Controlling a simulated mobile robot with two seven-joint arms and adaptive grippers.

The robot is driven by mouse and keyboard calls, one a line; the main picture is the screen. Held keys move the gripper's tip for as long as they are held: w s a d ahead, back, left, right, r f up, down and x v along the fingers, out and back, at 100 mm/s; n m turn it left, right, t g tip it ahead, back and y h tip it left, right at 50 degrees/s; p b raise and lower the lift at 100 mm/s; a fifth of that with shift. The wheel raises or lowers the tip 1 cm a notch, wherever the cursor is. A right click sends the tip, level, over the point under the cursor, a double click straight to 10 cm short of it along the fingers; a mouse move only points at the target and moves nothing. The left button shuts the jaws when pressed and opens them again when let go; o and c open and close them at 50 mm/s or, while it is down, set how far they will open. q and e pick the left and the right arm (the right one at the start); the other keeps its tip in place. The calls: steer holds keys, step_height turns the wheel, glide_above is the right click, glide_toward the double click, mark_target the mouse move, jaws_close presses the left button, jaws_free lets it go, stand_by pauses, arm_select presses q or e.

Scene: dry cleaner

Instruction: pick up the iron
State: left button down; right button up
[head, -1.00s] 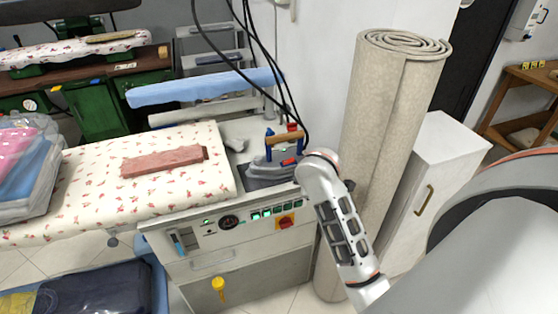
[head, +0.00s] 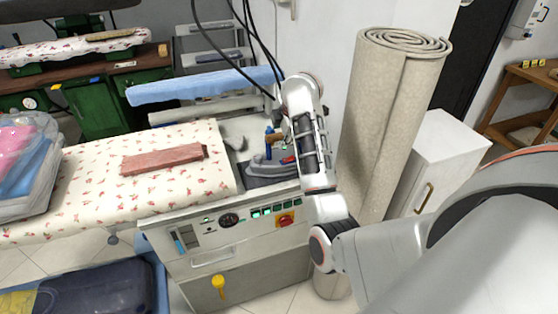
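The iron (head: 265,170) sits on its rest at the right end of the ironing unit, with a grey body, a blue post and a wooden handle (head: 275,139). My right arm stands in front of the right part of the handle and body and hides them. My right gripper (head: 279,115) shows only as a small dark part beside the wrist, just above the handle. Its fingers are too hidden to tell whether they are open or shut, or whether they touch the iron. My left gripper is not in view.
A floral ironing board (head: 80,190) with a pink pad (head: 163,159) lies left of the iron. Black cables (head: 240,65) hang above it. A rolled beige carpet (head: 385,120) and a white cabinet (head: 440,165) stand close on the right. Bagged clothes (head: 25,170) lie at far left.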

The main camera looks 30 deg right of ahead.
mark_target(279, 134)
steer(key=x, duration=0.4)
steer(key=shift+w+d, duration=0.1)
steer(key=shift+d, duration=0.2)
jaws_close()
steer(key=shift+w+d+r, duration=0.1)
steer(key=shift+w+r, duration=0.05)
steer(key=shift+r, duration=0.2)
